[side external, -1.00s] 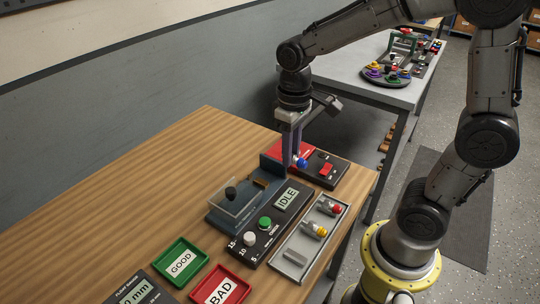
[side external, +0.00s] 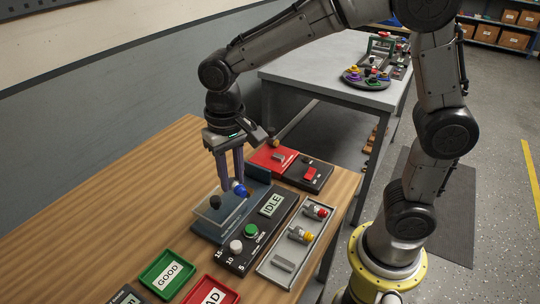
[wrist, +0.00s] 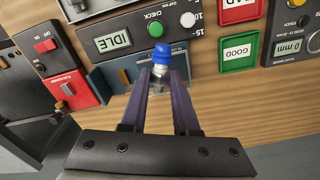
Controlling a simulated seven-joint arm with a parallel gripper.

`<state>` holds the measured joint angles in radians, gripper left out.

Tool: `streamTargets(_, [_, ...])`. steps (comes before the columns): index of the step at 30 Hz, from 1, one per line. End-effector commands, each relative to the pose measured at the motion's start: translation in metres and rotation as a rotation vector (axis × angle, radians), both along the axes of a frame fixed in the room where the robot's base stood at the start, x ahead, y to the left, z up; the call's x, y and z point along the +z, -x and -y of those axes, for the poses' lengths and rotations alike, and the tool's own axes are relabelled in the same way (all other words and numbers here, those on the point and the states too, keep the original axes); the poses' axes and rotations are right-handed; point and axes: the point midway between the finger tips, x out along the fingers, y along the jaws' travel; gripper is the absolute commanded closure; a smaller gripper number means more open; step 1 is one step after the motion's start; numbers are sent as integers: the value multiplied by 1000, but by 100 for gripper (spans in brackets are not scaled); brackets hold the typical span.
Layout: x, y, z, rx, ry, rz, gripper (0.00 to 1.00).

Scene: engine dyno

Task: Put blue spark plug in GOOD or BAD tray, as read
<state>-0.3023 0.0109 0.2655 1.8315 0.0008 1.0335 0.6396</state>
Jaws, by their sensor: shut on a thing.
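My gripper (side external: 231,184) is shut on the blue spark plug (side external: 240,191), holding it above the dark blue fixture with a clear cover (side external: 216,206). In the wrist view the blue spark plug (wrist: 160,54) sticks out between the fingertips. The tester panel's display (side external: 271,204) reads IDLE; beside it are a green CHECK button (side external: 251,230) and a white knob (side external: 236,247). The green GOOD tray (side external: 168,274) and the red BAD tray (side external: 210,293) are empty at the front left. The blue plug's metal end is partly hidden by the fingers.
A grey tray (side external: 266,268) to the right of the tester holds a red-ended plug (side external: 316,212) and a yellow-ended plug (side external: 299,234). A red block and black switch box (side external: 308,178) stand behind. The wooden table's left side is clear.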

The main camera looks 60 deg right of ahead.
Motion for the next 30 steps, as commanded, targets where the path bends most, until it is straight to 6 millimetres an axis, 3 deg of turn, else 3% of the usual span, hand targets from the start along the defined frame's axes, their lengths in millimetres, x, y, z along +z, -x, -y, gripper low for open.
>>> streamTargets(1, [-7,-3,-24,24,1,-3,100])
streamTargets(6, [-30,2,-95,107,2,-4,100])
streamTargets(12, [-54,27,-153,250,1,-2,100])
streamTargets(18, [-67,47,-175,327,0,0,100])
streamTargets(30, [-90,50,-177,338,1,-2,100])
